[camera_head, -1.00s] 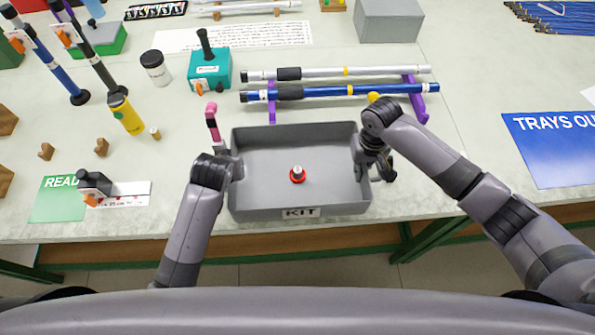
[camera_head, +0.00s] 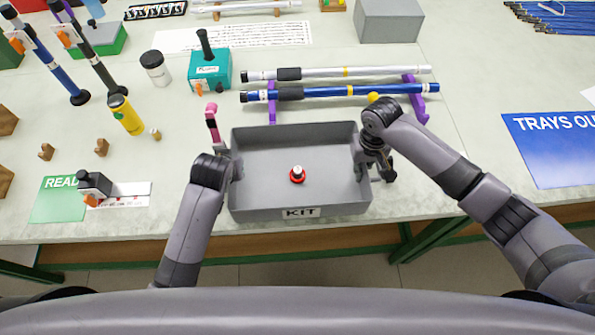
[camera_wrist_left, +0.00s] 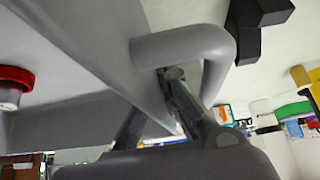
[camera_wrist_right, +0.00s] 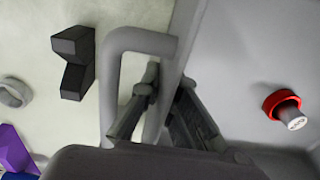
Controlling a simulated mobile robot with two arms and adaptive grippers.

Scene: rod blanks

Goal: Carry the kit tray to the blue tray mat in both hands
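The grey kit tray (camera_head: 265,205) with a KIT label is at the front middle of the table; I cannot tell if it is lifted. A red-based part with a pale top (camera_head: 297,174) stands inside. My left gripper (camera_head: 232,168) is at its left side and my right gripper (camera_head: 372,165) at its right side. In both wrist views the fingers straddle the tray wall beside a side handle (camera_wrist_left: 190,42), (camera_wrist_right: 140,40), one finger within the handle loop, and look closed on the wall. The blue tray mat (camera_head: 560,155), lettered TRAYS OU, lies clear at the right.
A blue rod (camera_head: 330,91) and a silver rod (camera_head: 375,71) lie on purple rests behind the tray. A pink-topped tool (camera_head: 212,122) stands near its back left corner. A yellow bottle (camera_head: 126,114) and green card (camera_head: 57,205) are left. Table between tray and mat looks free.

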